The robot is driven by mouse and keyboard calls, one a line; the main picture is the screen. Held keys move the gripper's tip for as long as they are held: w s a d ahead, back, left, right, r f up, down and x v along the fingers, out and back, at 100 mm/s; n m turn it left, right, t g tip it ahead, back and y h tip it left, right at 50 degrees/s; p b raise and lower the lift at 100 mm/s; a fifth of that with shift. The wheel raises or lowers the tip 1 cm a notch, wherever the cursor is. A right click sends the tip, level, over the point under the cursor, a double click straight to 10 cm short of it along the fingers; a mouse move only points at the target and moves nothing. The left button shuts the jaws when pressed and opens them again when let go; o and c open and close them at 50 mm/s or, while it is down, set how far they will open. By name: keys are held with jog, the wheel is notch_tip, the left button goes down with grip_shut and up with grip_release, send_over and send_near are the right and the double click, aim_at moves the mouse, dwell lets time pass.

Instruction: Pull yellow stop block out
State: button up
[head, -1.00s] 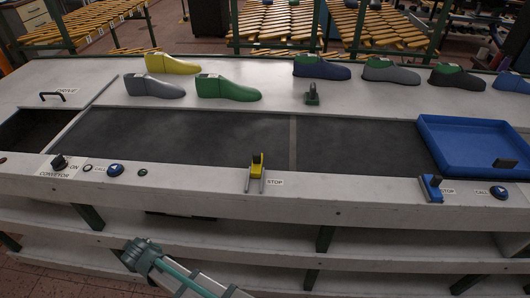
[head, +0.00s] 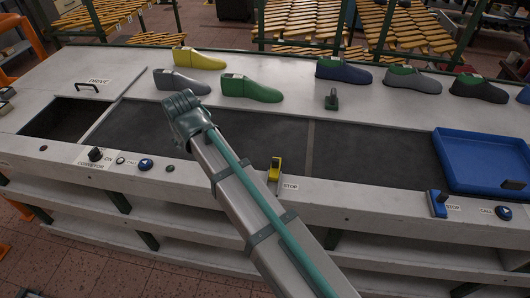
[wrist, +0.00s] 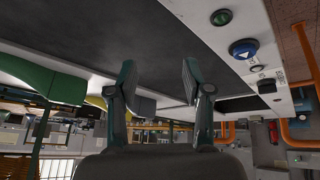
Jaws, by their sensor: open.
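The yellow stop block (head: 274,168) stands upright in its metal holder on the front rail of the conveyor, beside a STOP label. It does not show in the wrist view. My gripper (wrist: 157,80) is open and its two fingers are apart with nothing between them. In the head view my arm reaches up across the front rail, left of the yellow block, and its end is over the dark belt (head: 240,129). The fingers themselves cannot be made out in the head view.
A blue stop (head: 437,203) and a blue tray (head: 480,184) are at the right. A call button (head: 146,164) and a conveyor switch (head: 95,154) are on the left rail. Several shoe lasts, such as a green one (head: 250,91), stand behind the belt.

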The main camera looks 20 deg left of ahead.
jog(key=w+d+r+m+g+h+p, duration=0.15)
jog(key=w+d+m, duration=0.25)
jog(key=d, duration=0.9)
notch_tip(320, 180, up, 4)
jog(key=m+g+h+p, duration=0.2)
jog(key=m+g+h, duration=0.1)
jog(key=m, duration=0.2)
send_over(276, 160)
jog(key=shift+f+y, duration=0.25)
jog(key=shift+f, duration=0.05)
jog(key=shift+a+f+p, duration=0.1)
jog(key=shift+f+p, duration=0.85)
jog(key=shift+f, duration=4.25)
grip_shut()
